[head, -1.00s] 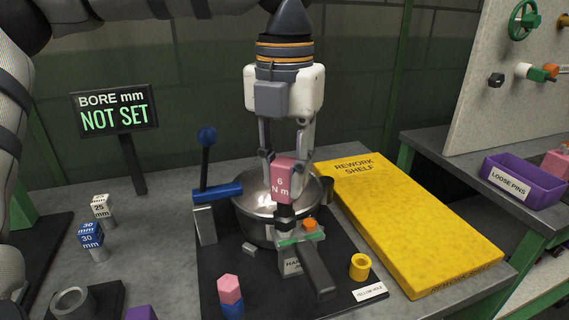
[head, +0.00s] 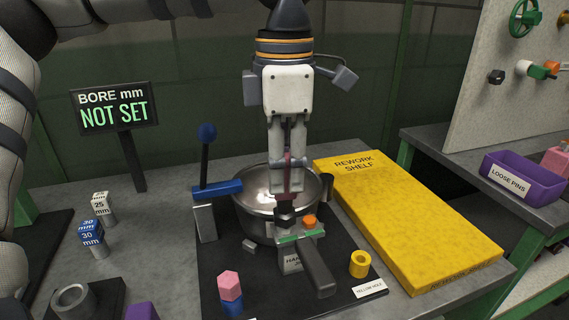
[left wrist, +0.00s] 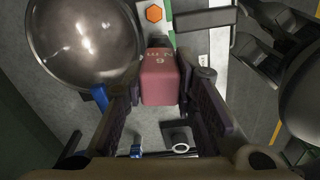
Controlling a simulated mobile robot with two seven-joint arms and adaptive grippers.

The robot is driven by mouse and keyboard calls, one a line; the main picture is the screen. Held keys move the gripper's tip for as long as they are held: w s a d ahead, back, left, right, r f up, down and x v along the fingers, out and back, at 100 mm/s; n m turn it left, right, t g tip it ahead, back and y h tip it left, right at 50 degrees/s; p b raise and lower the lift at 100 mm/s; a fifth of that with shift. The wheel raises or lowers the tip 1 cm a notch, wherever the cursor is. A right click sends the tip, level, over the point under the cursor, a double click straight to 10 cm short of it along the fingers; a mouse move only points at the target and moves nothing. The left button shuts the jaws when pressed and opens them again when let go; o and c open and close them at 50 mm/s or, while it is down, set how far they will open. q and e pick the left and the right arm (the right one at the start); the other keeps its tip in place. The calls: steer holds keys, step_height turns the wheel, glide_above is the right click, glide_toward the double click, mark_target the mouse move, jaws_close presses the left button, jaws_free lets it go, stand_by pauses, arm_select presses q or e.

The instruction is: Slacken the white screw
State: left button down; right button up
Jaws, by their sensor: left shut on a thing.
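My left gripper (head: 287,190) is shut on the pink block-shaped tool marked 6 N m (left wrist: 160,82). In the head view the fingers hide most of the tool. Its dark lower end (head: 285,208) points down at the handle bracket of the steel pot (head: 258,207). Whether it touches a screw there cannot be told. An orange hexagonal screw head (head: 309,221) sits on the green-and-white bracket beside the tool; it also shows in the left wrist view (left wrist: 154,14). I cannot make out a white screw; the spot under the tool is hidden. My right gripper is out of view.
A blue clamp with a lever (head: 217,189) stands left of the pot. A pink-and-blue tool (head: 229,285) and a yellow ring (head: 359,264) are in front. The yellow rework shelf (head: 410,225) lies right. A sign (head: 115,108) reads BORE mm NOT SET.

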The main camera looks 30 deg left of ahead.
arm_select(q)
steer(key=shift+f, duration=0.9)
steer(key=n, duration=1)
steer(key=shift+n, duration=0.4)
steer(key=n, duration=0.5)
steer(key=shift+n, duration=0.3)
steer(key=n, duration=0.4)
steer(key=shift+m, duration=0.3)
steer(key=shift+r, duration=0.15)
